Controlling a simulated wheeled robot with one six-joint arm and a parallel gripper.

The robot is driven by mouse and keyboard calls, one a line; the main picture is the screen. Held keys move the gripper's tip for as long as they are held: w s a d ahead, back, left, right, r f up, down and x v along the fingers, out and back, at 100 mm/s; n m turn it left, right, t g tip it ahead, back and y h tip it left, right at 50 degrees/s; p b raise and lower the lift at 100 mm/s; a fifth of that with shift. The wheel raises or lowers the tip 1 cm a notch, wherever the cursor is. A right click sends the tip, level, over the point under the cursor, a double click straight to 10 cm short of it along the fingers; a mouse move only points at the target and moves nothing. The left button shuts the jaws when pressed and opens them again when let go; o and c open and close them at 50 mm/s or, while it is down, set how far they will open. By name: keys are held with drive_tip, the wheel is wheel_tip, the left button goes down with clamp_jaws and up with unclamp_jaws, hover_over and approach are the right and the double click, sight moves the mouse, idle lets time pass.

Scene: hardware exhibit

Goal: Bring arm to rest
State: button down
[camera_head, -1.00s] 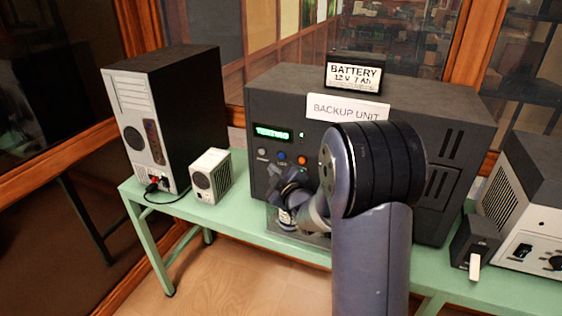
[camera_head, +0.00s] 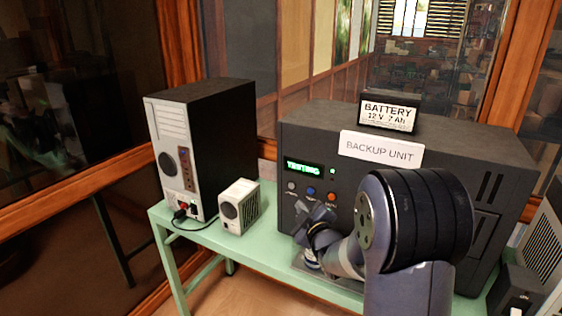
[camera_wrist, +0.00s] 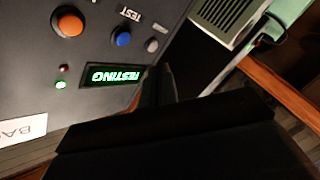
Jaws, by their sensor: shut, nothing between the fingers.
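My gripper (camera_head: 318,214) is close in front of the lower left face of the backup unit (camera_head: 470,150), beside its row of buttons. Its dark fingers (camera_wrist: 162,85) show in the wrist view, shut and empty. The arm is folded, with its large joint in front of the unit, hiding part of the unit's front. The unit's green display (camera_head: 304,168) reads TESTING, and it also shows upside down in the wrist view (camera_wrist: 112,75). A small green lamp (camera_wrist: 60,85) is lit beside it. A blue button (camera_wrist: 123,39) and an orange button (camera_wrist: 68,22) are visible.
A battery (camera_head: 388,113) and a BACKUP UNIT sign (camera_head: 381,149) sit on the unit. A computer tower (camera_head: 215,140) and a small pale box (camera_head: 239,206) stand left on the green table (camera_head: 205,238). Another device (camera_head: 545,250) is at the right edge. Glass panels stand behind.

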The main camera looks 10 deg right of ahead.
drive_tip(key=shift+w+d+r+p, duration=0.3)
drive_tip(key=shift+w+p, duration=0.2)
drive_tip(key=shift+p, duration=0.75)
drive_tip(key=p, duration=0.4)
drive_tip(key=shift+f, duration=0.1)
drive_tip(key=s+a+b, duration=0.2)
drive_tip(key=s, duration=0.1)
drive_tip(key=s+a+b, duration=0.1)
drive_tip(key=shift+s+f, duration=0.2)
drive_tip(key=shift+s, duration=0.1)
